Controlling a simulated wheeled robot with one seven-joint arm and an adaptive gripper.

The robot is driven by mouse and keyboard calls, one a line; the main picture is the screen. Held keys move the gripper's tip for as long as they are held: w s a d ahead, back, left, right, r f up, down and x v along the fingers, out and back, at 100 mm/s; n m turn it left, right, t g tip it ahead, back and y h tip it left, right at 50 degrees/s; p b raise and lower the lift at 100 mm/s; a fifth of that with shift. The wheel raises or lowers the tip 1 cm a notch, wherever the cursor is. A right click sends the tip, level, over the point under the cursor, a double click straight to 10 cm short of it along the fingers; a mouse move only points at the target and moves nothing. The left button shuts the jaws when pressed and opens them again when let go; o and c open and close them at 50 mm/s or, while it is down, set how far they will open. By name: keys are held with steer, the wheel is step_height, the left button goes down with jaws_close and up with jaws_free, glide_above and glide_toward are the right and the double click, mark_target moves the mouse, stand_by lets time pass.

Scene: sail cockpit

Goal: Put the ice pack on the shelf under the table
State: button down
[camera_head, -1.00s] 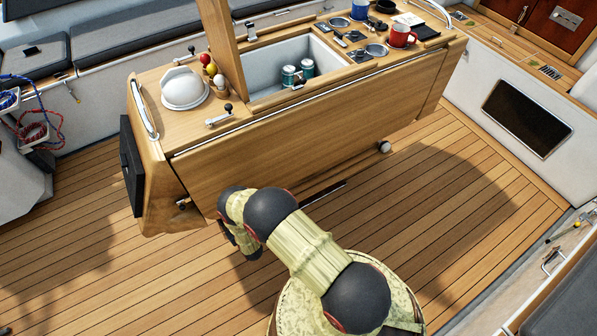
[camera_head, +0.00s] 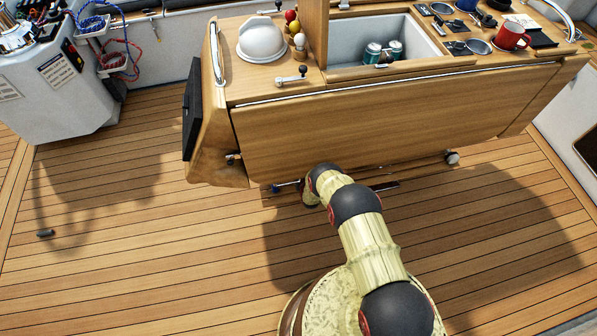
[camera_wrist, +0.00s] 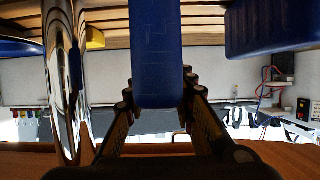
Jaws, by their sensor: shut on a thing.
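In the wrist view a blue ice pack (camera_wrist: 153,55) stands between the two dark fingers of my gripper (camera_wrist: 157,100), which is shut on it. The pack reaches up past the top of the picture, so its far end is cut off. In the head view my arm reaches in under the near edge of the wooden table (camera_head: 400,115). My gripper and the ice pack are hidden there by the arm and the table. The shelf under the table is mostly hidden in the head view. I cannot tell whether the pack touches it.
In the wrist view a shiny metal cylinder (camera_wrist: 66,85) stands close left of the gripper. Another blue object (camera_wrist: 275,25) is at the right, and a small yellow one (camera_wrist: 95,38) at upper left. The deck (camera_head: 150,240) left of my arm is mostly clear.

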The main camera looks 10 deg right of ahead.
steer(key=shift+w+d+f+b, duration=0.15)
steer(key=shift+w+f+b, duration=0.25)
steer(key=shift+w+f, duration=0.25)
step_height(320, 180, down, 3)
steer(key=shift+f+b, duration=0.15)
steer(key=shift+b, duration=0.65)
steer(key=shift+w, duration=0.1)
steer(key=c, duration=1.6)
jaws_free()
steer(key=shift+f, duration=0.1)
steer(key=shift+o, duration=0.5)
